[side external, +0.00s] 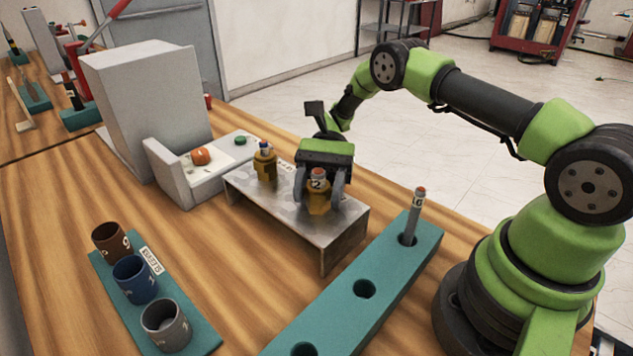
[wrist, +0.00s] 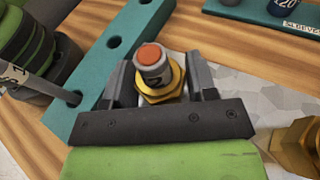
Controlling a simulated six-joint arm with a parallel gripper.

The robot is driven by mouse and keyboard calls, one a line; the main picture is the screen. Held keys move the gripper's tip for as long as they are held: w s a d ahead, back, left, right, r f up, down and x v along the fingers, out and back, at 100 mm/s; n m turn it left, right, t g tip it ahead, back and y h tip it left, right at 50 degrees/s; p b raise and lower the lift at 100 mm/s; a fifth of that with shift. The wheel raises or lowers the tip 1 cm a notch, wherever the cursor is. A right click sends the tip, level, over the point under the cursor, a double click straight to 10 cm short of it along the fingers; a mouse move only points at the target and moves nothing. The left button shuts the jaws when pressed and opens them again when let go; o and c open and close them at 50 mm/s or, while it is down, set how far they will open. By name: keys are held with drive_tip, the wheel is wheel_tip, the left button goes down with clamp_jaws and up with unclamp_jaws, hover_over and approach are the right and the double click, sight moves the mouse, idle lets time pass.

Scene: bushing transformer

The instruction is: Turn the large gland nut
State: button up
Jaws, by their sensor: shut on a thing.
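The large gland nut (side external: 318,202) is brass and sits on the grey metal stand at its right end. A grey bushing (side external: 318,180) marked 2, with an orange-red top, stands upright in it. In the wrist view the nut (wrist: 161,84) shows as a gold hexagon around the bushing (wrist: 151,62). My gripper (side external: 322,185) comes down over the nut from above and behind. Parts of the nut are hidden by the fingers.
A second brass nut (side external: 265,167) with a blue-topped part stands left on the metal stand (side external: 290,215). A teal rack (side external: 385,270) holds a bushing (side external: 415,212) marked 16. Three cups (side external: 133,279) sit on a teal tray at front left. A grey machine (side external: 150,110) stands behind.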

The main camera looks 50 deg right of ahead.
drive_tip(key=shift+o, duration=0.2)
drive_tip(key=shift+n+g+h, duration=0.9)
drive_tip(key=shift+n+g, duration=0.2)
drive_tip(key=shift+g, duration=0.1)
drive_tip(key=o, duration=1.3)
drive_tip(key=w+d+r+m+t+y, duration=0.2)
drive_tip(key=d+m+t+y, duration=0.2)
drive_tip(key=d+m+t, duration=0.4)
drive_tip(key=shift+n+g, duration=0.3)
drive_tip(key=shift+n, duration=0.6)
drive_tip(key=shift+s+x, duration=0.15)
drive_tip(key=shift+x, duration=1.95)
drive_tip(key=shift+s+x, duration=0.15)
drive_tip(key=shift+x, duration=2)
drive_tip(key=shift+d+f, duration=0.1)
drive_tip(key=c, duration=1.4)
drive_tip(key=shift+o, duration=0.2)
